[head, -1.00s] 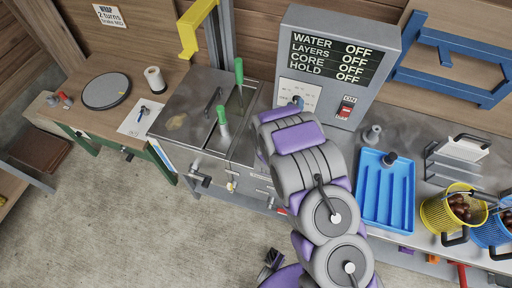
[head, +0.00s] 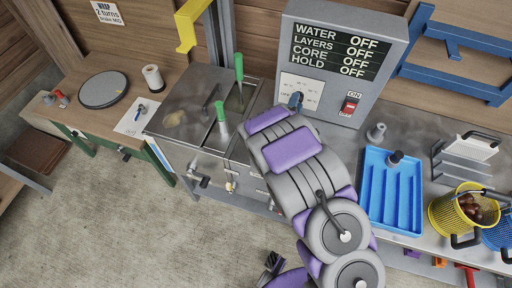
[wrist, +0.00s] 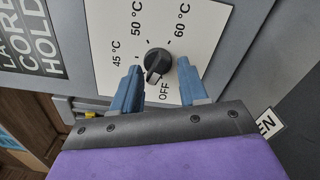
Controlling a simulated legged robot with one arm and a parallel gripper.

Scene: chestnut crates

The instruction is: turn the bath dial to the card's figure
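The bath dial is a black knob (wrist: 157,65) on a white plate marked 45 °C, 50 °C, 60 °C and OFF. Its ridge appears to point down toward the OFF side in the wrist view; the exact mark is hard to tell. My gripper (wrist: 159,68) is open, with one blue finger on each side of the knob; I see gaps and no clear contact. In the head view the white dial plate (head: 313,84) shows on the grey control panel, and my gripper (head: 295,101) hides the knob. No card with a readable temperature shows.
The panel's display (head: 335,50) reads OFF for water, layers, core and hold. A red switch (head: 349,106) marked ON is right of the dial. A steel bath (head: 180,115) with green-handled tools stands left. A blue tray (head: 375,205) and yellow basket (head: 440,215) stand right.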

